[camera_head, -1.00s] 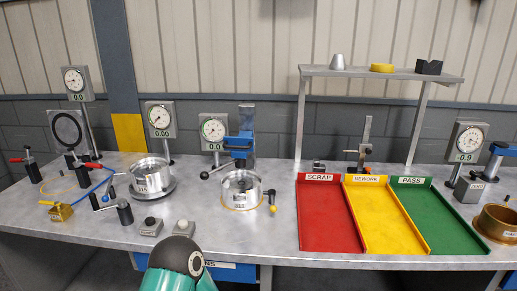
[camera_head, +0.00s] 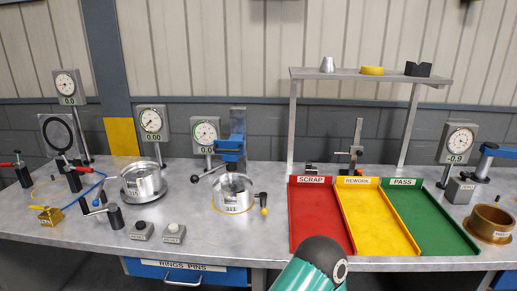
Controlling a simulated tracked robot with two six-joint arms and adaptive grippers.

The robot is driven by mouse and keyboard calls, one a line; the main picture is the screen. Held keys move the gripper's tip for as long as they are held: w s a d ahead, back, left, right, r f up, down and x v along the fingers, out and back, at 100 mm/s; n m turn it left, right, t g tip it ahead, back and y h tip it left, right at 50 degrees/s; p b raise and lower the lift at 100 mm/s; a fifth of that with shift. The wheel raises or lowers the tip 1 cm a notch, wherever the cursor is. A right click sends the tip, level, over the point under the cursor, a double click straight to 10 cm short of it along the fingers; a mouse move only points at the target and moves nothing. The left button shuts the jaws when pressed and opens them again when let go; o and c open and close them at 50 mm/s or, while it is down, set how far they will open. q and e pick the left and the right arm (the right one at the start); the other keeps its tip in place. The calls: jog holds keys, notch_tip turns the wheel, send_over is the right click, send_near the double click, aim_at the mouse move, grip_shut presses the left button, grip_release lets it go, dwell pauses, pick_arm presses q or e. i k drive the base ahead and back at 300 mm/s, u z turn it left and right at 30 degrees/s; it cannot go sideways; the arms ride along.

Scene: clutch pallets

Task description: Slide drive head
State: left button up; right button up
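A blue head (camera_head: 232,143) sits on an upright grey column on the bench, left of centre. No label marks it as the drive head, so I cannot be sure it is that. A round silver part (camera_head: 233,192) with a label and a brass-coloured lower rim stands below and in front of it. A lever with a black knob (camera_head: 196,179) sticks out to the left. A teal and black link of my arm shows at the bottom centre. Neither gripper is in view.
Red scrap (camera_head: 294,222), yellow rework (camera_head: 411,245) and green pass (camera_head: 470,247) trays look empty. Dial gauges (camera_head: 151,121) stand behind another silver part (camera_head: 143,179). A shelf (camera_head: 345,75) stands at the back, a brass ring (camera_head: 490,222) at the right. Bare bench lies left of the red tray.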

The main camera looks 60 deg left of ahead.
aim_at(230, 150)
jog(key=u, duration=0.1)
jog(key=k, duration=1.5)
jog(key=u, duration=0.8)
jog(key=i, duration=1)
jog(key=z, duration=0.05)
